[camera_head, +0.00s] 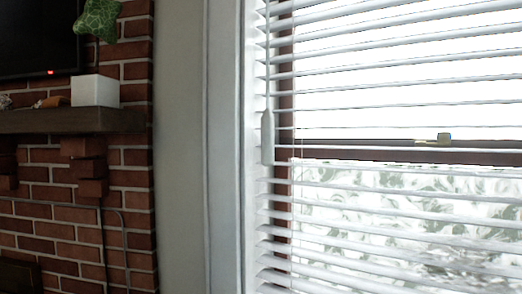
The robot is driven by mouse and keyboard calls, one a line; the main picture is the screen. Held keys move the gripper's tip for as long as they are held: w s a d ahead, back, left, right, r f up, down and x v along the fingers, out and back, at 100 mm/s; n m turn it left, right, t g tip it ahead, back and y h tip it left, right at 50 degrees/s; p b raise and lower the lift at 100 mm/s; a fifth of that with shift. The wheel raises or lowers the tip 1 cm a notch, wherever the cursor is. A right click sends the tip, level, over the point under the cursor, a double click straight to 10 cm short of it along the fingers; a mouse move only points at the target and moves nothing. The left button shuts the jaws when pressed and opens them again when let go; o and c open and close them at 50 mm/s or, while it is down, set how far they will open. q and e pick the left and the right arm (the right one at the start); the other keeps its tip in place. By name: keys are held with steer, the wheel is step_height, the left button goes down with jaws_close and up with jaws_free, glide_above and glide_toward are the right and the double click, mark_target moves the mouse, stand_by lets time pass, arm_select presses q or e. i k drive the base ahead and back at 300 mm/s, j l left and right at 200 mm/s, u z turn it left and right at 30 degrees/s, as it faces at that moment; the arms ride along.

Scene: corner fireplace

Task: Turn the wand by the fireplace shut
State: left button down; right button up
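The wand (267,137) hangs down the left side of the window blinds, a thin rod ending in a thicker pale grey handle. The white horizontal blinds (400,205) cover the window on the right. Their slats are tilted with gaps between them, so bright light and the outside show through. The brick fireplace (60,220) stands at the left, apart from the wand. Neither of my grippers is in the head view.
A wooden mantel (70,121) juts out from the bricks and bears a white box (95,91). A green star-shaped thing (98,19) is above it, beside a dark screen (38,40). A bare wall strip (180,150) lies between fireplace and window.

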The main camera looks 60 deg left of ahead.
mark_target(268, 119)
steer(key=u, duration=1.75)
steer(key=j+u, duration=0.15)
steer(key=j, duration=0.85)
steer(key=i+j+u, duration=0.1)
steer(key=j, duration=0.85)
